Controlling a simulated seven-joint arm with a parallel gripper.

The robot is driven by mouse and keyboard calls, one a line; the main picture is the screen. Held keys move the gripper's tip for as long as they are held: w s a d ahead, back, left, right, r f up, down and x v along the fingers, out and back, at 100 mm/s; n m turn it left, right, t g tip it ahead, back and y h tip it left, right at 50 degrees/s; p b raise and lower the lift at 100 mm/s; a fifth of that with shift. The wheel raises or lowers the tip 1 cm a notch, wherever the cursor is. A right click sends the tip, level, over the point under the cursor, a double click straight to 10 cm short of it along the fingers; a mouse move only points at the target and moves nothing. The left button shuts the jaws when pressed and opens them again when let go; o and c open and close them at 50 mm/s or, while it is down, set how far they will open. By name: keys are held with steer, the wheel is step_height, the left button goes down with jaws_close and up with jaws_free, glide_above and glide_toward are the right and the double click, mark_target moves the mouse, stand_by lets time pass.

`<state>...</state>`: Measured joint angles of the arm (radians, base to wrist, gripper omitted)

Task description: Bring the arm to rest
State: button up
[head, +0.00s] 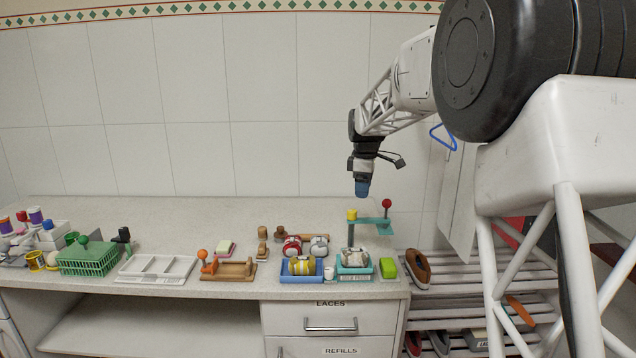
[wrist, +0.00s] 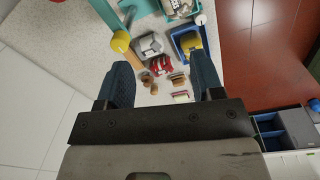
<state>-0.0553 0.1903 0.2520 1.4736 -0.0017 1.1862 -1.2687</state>
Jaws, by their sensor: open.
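My gripper (head: 362,190) hangs in the air above the right end of the counter, pointing down, with blue fingertips. In the wrist view my gripper (wrist: 163,78) has its two blue fingers well apart, with nothing held between them. My white lattice arm (head: 388,104) reaches in from the right of the head view. The gripper looks clear of the stand.
A blue tray (head: 302,279), a teal tray (head: 354,271) and a green block (head: 388,268) line the counter's front right. A white divided tray (head: 157,270) and green basket (head: 88,260) sit left. A slatted shoe rack (head: 455,268) stands right. The counter's back is mostly bare.

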steer(key=s+d+r+m, duration=0.1)
steer(key=s+m, duration=0.1)
steer(key=s, duration=0.7)
steer(key=s+d+r+m+t, duration=0.1)
steer(key=s+r+m, duration=0.15)
steer(key=s, duration=0.75)
steer(key=s+d+r+m, duration=0.1)
steer(key=s+m, duration=0.2)
steer(key=s, duration=0.6)
steer(key=s+d+f+m, duration=0.1)
steer(key=s+f+m, duration=0.3)
steer(key=s, duration=1)
steer(key=s+d+f+m+t, duration=0.1)
steer(key=s+f+m, duration=0.3)
steer(key=s, duration=1)
step_height(320, 180, down, 2)
steer(key=shift+s+f, duration=0.2)
steer(key=shift+s, duration=0.15)
